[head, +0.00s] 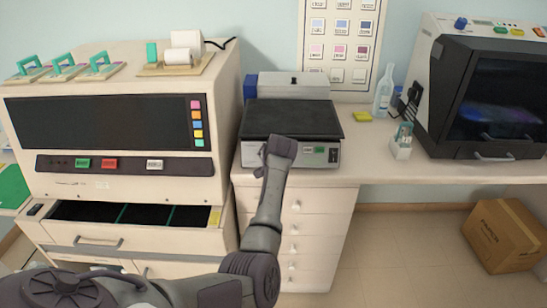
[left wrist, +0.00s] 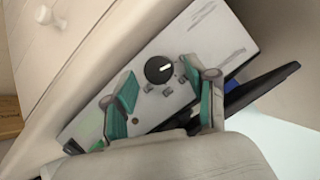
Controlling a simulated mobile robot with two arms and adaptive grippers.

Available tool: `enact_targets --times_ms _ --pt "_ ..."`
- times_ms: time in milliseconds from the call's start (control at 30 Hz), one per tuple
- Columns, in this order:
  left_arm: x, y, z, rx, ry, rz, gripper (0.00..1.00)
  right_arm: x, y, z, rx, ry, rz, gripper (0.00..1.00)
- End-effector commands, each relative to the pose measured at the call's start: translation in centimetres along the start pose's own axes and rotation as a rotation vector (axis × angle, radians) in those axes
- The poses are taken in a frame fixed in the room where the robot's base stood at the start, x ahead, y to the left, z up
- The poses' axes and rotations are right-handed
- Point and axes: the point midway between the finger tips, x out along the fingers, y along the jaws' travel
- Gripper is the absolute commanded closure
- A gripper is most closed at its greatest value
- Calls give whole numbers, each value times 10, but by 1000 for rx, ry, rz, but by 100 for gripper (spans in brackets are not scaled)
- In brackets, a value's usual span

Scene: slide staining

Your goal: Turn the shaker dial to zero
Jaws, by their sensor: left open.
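The shaker (head: 320,155) stands on the bench, with a dark flat platform on top and a light front panel. Its black round dial (left wrist: 159,70), with a white pointer mark, shows in the left wrist view; my arm hides it in the head view. My left gripper (head: 266,158) is at the left part of the shaker's front. In the left wrist view its two green-padded fingers (left wrist: 168,80) are spread and empty, one on each side of the dial's line. The dial appears just beyond the fingertips, and I cannot tell any contact. My right gripper is not in view.
A large stainer (head: 120,180) with an open drawer stands left of the shaker. Bench right of the shaker is partly clear.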

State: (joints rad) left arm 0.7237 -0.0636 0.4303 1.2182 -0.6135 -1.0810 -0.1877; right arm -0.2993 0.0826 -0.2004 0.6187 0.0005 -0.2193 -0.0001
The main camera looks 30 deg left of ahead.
Motion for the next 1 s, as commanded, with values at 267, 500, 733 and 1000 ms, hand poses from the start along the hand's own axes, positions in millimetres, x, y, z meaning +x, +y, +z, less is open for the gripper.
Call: enact_targets --times_ms 267,500,733,1000 --pt "-50 1 0 -2 4 1 43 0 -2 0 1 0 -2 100" --pt "-95 1 0 -2 2 2 43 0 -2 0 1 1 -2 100" --pt "-113 1 1 -1 -1 2 43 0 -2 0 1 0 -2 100" --pt "-113 1 1 -1 -1 2 43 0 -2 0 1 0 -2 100"
